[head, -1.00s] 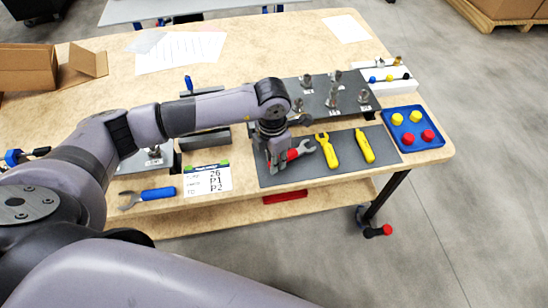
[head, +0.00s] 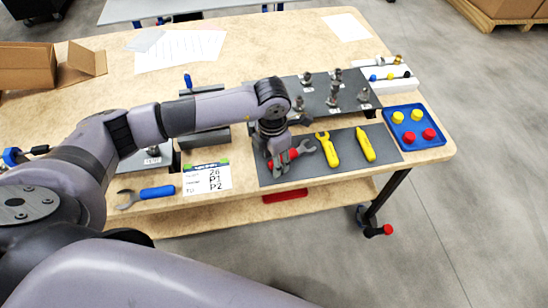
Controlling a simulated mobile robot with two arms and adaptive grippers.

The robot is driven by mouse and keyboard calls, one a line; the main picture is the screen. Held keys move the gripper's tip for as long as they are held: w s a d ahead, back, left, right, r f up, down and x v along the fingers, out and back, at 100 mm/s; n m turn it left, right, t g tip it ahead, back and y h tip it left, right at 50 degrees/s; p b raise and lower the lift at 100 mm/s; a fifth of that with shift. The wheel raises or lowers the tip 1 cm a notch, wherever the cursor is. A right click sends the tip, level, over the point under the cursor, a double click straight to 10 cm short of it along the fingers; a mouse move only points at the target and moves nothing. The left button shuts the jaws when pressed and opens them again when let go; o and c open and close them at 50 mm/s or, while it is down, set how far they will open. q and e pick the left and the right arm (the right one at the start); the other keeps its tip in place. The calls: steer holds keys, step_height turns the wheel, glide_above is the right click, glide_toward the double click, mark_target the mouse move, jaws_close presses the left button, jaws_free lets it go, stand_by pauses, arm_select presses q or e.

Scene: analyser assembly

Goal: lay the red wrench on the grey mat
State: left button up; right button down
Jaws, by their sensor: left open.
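The red wrench (head: 294,155) lies at the left part of the grey mat (head: 342,176), its grey open jaw pointing right. My left gripper (head: 279,162) is open right at the wrench's handle, its fingers around or just above it. The gripper hides part of the handle, and I cannot tell whether the fingers touch it. A yellow wrench (head: 328,150) and a yellow tool (head: 365,145) lie on the mat to the right. My right gripper is not in view.
A blue tray (head: 416,140) with red and yellow pieces stands right of the mat. A dark plate (head: 352,99) with metal fittings is behind it. A label card (head: 207,179) and a blue-handled wrench (head: 147,194) lie to the left.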

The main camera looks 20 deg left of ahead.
arm_select(q)
step_height(320, 180, up, 12)
steer(key=shift+s, duration=0.15)
stand_by(0.5)
